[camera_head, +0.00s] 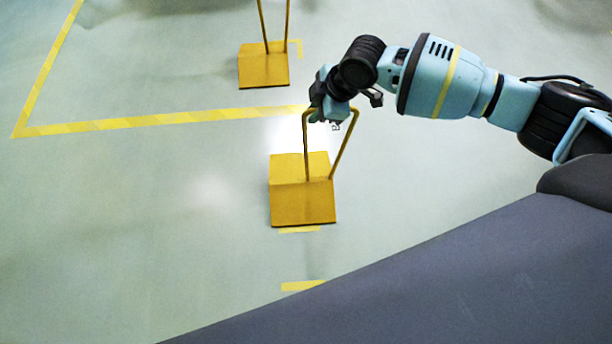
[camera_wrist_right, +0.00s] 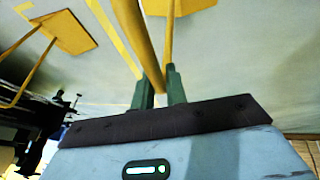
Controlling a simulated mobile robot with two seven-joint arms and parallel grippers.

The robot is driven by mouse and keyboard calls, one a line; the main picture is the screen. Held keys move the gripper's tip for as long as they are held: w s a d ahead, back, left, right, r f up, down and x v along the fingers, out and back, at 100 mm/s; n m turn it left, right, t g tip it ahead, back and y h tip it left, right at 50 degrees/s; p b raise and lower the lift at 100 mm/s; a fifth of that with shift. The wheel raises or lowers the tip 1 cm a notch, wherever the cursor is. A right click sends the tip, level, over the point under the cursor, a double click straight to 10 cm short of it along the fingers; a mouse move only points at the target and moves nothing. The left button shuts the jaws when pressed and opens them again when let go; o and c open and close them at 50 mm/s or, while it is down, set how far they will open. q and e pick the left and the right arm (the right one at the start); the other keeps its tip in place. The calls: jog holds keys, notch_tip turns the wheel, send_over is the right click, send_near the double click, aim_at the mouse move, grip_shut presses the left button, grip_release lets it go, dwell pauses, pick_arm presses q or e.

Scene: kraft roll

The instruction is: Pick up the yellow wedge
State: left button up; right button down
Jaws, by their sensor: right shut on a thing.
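A yellow wedge (camera_head: 302,200) with a tall looped handle is in the middle of the head view, over the pale green floor. My right gripper (camera_head: 330,112) is at the top of that handle, shut on it. In the right wrist view the handle (camera_wrist_right: 150,50) runs between the two green fingers (camera_wrist_right: 160,90). I cannot tell for certain whether the wedge touches the floor or hangs just above it. My left gripper is not in view.
A second yellow wedge (camera_head: 263,66) with its own handle stands farther back; a yellow block (camera_wrist_right: 62,32) also shows in the right wrist view. Yellow tape (camera_head: 160,121) marks the floor. The floor to the left is clear. A dark grey surface fills the lower right.

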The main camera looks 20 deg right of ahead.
jog(key=shift+w, duration=0.1)
jog(key=shift+w+r, duration=0.1)
jog(key=shift+r, duration=0.05)
dwell(0.3)
